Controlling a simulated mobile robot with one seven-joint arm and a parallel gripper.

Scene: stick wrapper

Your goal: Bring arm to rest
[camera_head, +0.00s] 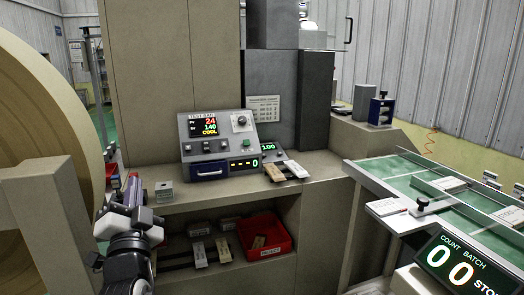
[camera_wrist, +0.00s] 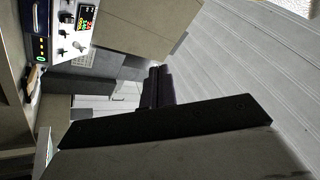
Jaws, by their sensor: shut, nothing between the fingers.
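My gripper (camera_head: 133,188) is at the lower left of the head view, at the end of my arm, held up beside the left end of the machine's shelf. In the wrist view its dark fingers (camera_wrist: 156,86) are together, with nothing between them. It is apart from the control box (camera_head: 217,143), which stands on the shelf to its right with lit red, green and yellow digits. The control box also shows sideways at the top left of the wrist view (camera_wrist: 72,24).
A large tan roll (camera_head: 50,120) stands close on the left. A red bin (camera_head: 265,240) and several small packs lie on the lower shelf. Stick packs (camera_head: 287,170) lie by the control box. A green conveyor (camera_head: 450,195) and a counter display reading 00 (camera_head: 452,262) are at the right.

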